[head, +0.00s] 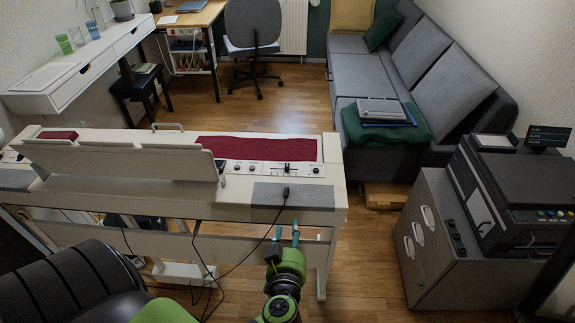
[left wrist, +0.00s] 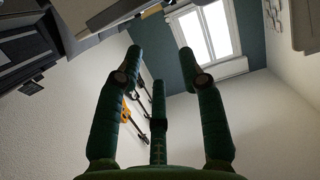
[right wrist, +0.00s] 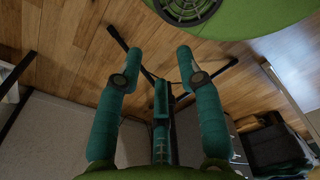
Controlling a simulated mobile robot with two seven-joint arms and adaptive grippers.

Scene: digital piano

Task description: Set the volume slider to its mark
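The digital piano (head: 110,185) stands across the middle of the head view, with a narrow control panel on its right part. On the panel is a small dark slider (head: 287,169), which looks like the volume slider; its mark is too small to make out.
A red cloth (head: 260,147) lies behind the panel. A grey speaker grille (head: 315,196) is at the piano's near right, with a black plug and hanging cable (head: 240,262). A cabinet (head: 440,245) with a printer (head: 520,190) stands at right.

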